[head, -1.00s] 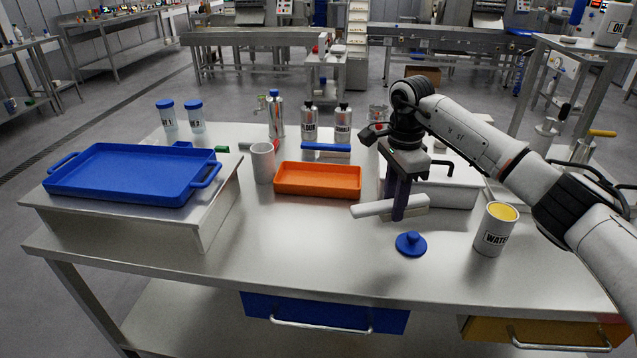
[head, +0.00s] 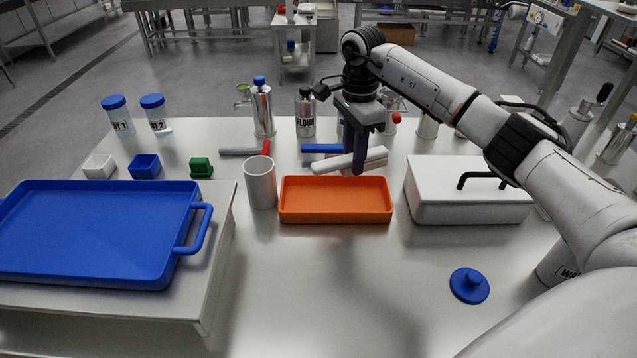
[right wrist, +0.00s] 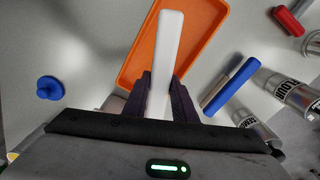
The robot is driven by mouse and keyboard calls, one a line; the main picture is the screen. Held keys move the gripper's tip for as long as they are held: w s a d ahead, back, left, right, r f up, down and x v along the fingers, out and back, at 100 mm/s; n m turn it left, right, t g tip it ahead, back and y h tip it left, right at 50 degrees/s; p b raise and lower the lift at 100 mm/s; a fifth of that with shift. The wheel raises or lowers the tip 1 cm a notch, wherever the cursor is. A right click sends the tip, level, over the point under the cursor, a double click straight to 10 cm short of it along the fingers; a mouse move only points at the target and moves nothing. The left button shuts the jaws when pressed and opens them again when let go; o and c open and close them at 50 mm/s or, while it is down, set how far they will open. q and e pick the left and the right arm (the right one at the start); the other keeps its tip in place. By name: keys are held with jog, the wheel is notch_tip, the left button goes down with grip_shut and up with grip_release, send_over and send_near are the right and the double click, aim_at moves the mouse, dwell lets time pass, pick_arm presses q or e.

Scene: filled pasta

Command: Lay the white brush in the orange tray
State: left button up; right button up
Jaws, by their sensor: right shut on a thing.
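The white brush (head: 334,163) is held in my right gripper (head: 360,168), which is shut on it. The brush is roughly level and appears above the back part of the orange tray (head: 335,214) in the head view. The tray is empty where I see it. In the right wrist view, the brush (right wrist: 168,50) points away from the fingers (right wrist: 160,95) across the orange tray (right wrist: 133,62). The brush hides part of the tray there. My left gripper is not in view.
A grey cup (head: 261,184) stands just left of the tray, and a white lidded box (head: 465,195) is to its right. A blue-handled brush (head: 322,148) and a flour bottle (head: 305,115) are behind. A blue lid (head: 469,285) lies front right. The table before the tray is clear.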

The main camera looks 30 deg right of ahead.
send_over(350, 202)
notch_tip(350, 202, down, 6)
jog(key=shift+r+p, duration=0.1)
jog(key=shift+p, duration=0.2)
notch_tip(350, 202, down, 4)
jog(key=shift+r, duration=0.15)
jog(key=shift+f, duration=0.25)
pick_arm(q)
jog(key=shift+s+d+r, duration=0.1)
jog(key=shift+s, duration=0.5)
pick_arm(e)
jog(key=o, duration=0.9)
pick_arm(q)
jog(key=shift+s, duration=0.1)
pick_arm(e)
jog(key=shift+r, duration=0.1)
jog(key=shift+r, duration=0.6)
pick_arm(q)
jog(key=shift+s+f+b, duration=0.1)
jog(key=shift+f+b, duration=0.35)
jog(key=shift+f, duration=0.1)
pick_arm(e)
notch_tip(350, 202, up, 11)
jog(key=shift+r, duration=0.1)
